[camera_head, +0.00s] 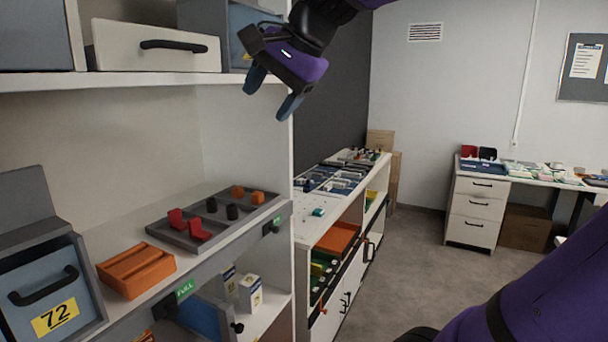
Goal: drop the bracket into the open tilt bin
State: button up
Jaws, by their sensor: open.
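My gripper (271,95) is at the top centre, open and empty, in front of the upper shelf and well above the parts tray. Two red L-shaped pieces, which look like brackets, sit in the grey tray on the left shelf: one red bracket (177,219) farther left and another red bracket (199,231) closer to the front edge. A blue-grey bin (88,303) with a black handle and a yellow label "72" is at the lower left. A grey panel stands raised behind it; I cannot see into the bin, and cannot tell how far it is tilted.
The grey tray (218,238) also holds black cylinders and orange blocks. An orange slotted block (136,269) lies beside bin 72. The floor at right is clear.

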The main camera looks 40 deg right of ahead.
jog(key=s+a+f+n+g+h, duration=0.1)
jog(key=s+f+n, duration=0.4)
jog(key=f, duration=0.3)
jog(key=s+a+f+n+h, duration=0.1)
jog(key=s+a+f+n, duration=0.1)
jog(key=s+f+n, duration=0.4)
notch_tip(320, 180, down, 2)
jog(key=shift+f+n+g, duration=0.15)
jog(key=shift+n+g, duration=0.25)
jog(key=shift+n, duration=0.5)
